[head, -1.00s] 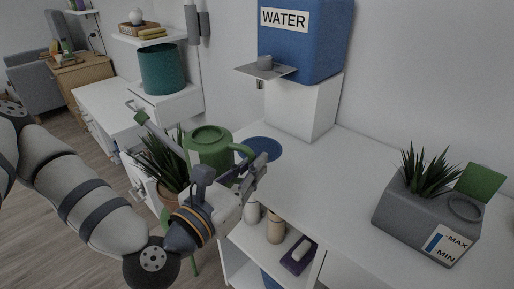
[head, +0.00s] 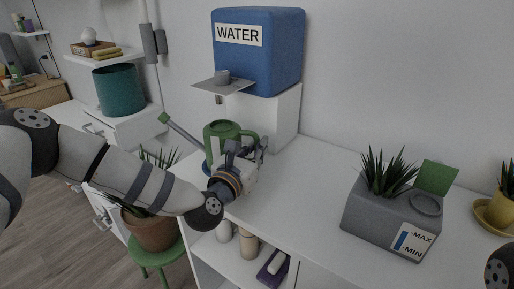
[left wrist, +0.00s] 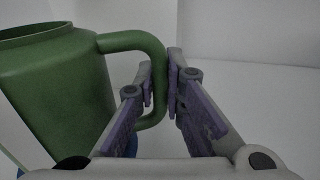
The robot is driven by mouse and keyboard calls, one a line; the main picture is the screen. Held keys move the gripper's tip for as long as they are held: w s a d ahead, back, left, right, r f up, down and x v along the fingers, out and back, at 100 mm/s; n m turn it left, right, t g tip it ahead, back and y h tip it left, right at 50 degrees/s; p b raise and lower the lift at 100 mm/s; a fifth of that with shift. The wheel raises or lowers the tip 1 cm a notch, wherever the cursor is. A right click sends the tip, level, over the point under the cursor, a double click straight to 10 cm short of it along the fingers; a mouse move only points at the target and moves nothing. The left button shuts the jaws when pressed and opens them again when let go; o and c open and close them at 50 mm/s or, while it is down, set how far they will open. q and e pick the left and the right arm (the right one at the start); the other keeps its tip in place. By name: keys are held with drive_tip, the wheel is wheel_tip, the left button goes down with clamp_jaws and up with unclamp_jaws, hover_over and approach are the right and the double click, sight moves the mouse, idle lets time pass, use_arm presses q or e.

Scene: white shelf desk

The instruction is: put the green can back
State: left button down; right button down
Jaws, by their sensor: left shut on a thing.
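The green can (head: 222,132) is a watering can with a long spout pointing left and a loop handle on the right. In the head view it is upright over the blue round mat (head: 206,168) on the white desk, hiding most of the mat. I cannot tell whether its base touches the mat. My left gripper (head: 250,150) is shut on the can's handle. In the left wrist view the fingers (left wrist: 160,88) close around the handle, with the can's body (left wrist: 55,85) to the left. My right gripper is not in view.
The blue water tank (head: 262,62) stands on a white block behind the can. A grey planter (head: 390,215) with a green flap sits on the desk at right. A potted plant (head: 150,230) stands on a green stool at left. Desk surface between can and planter is clear.

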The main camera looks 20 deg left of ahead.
use_arm(q)
drive_tip(key=shift+f, duration=0.3)
drive_tip(key=c, duration=1.7)
unclamp_jaws()
drive_tip(key=shift+r, duration=0.1)
drive_tip(key=shift+r, duration=0.2)
drive_tip(key=shift+s, duration=0.3)
drive_tip(key=s, duration=0.3)
drive_tip(key=s+a, duration=0.1)
drive_tip(key=s, duration=0.3)
drive_tip(key=s+a, duration=0.1)
drive_tip(key=s, duration=0.3)
drive_tip(key=shift+s, duration=0.2)
